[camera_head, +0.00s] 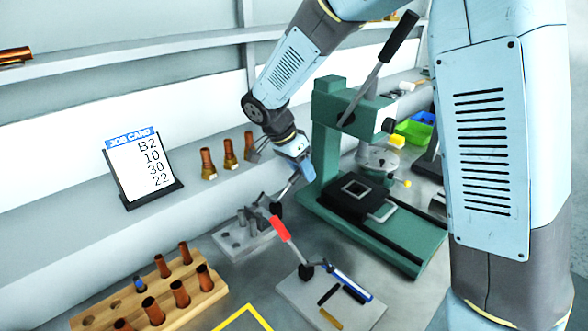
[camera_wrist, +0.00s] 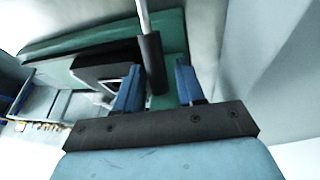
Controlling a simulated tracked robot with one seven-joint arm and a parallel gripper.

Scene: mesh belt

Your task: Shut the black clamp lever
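The black clamp lever shows best in the wrist view as a black grip (camera_wrist: 153,64) on a bright metal rod. My gripper (camera_wrist: 158,68) has its two blue fingers apart, one on each side of the grip. A gap shows on the right of the grip; contact on the left cannot be told. In the head view my gripper (camera_head: 298,170) is low beside the green press, over a metal rod (camera_head: 288,188) with a black part at its lower end. The fingers and grip are hard to make out there.
A green press (camera_head: 330,130) with a long lever stands right of my gripper. A red-handled clamp (camera_head: 280,228) is on a plate in front. A grey fixture block (camera_head: 238,242), wooden rack (camera_head: 160,305) and job card (camera_head: 140,165) are to the left.

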